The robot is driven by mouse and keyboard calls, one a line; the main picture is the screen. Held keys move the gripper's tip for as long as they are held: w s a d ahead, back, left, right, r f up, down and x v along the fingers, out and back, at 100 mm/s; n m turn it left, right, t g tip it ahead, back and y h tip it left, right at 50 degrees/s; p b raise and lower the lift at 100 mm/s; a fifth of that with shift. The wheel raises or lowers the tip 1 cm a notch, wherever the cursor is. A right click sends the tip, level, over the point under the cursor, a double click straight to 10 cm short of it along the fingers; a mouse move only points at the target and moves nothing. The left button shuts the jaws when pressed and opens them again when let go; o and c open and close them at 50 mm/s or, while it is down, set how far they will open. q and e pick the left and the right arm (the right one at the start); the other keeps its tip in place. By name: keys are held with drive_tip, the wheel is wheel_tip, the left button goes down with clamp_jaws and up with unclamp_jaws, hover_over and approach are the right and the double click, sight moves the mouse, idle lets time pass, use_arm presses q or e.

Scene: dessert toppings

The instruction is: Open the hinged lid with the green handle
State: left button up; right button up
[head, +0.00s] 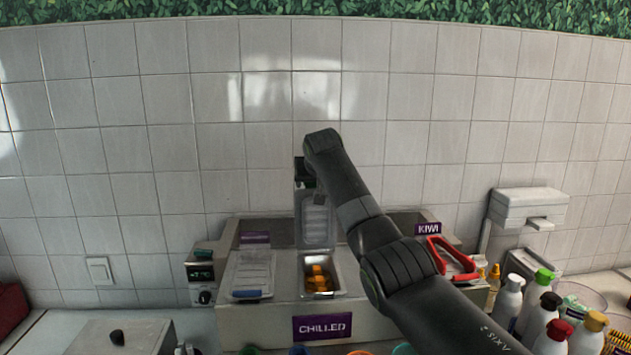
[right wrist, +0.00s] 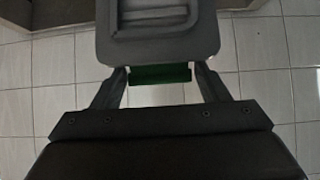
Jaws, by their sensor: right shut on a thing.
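The hinged lid (head: 316,221) stands about upright at the back of the middle container (head: 343,289), which is open and shows orange pieces (head: 319,278) inside. In the right wrist view the lid (right wrist: 156,30) is a grey panel with the green handle (right wrist: 160,75) at its edge. My right gripper (head: 308,183) is at the lid's top edge, its fingers on both sides of the green handle and shut on it. The handle is hidden in the head view. My left gripper is not in view.
A closed clear lid with a blue handle (head: 247,294) is left of the open container. A red-handled lid (head: 453,254) lies right, partly behind my right arm. Several bottles (head: 508,297) crowd the right. A tiled wall (head: 220,160) stands close behind.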

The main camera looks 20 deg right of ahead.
drive_tip(key=shift+w, duration=0.1)
idle(0.3)
drive_tip(key=o, duration=1.4)
drive_tip(key=shift+r, duration=0.1)
drive_tip(key=shift+c, duration=0.2)
drive_tip(key=shift+s, duration=0.25)
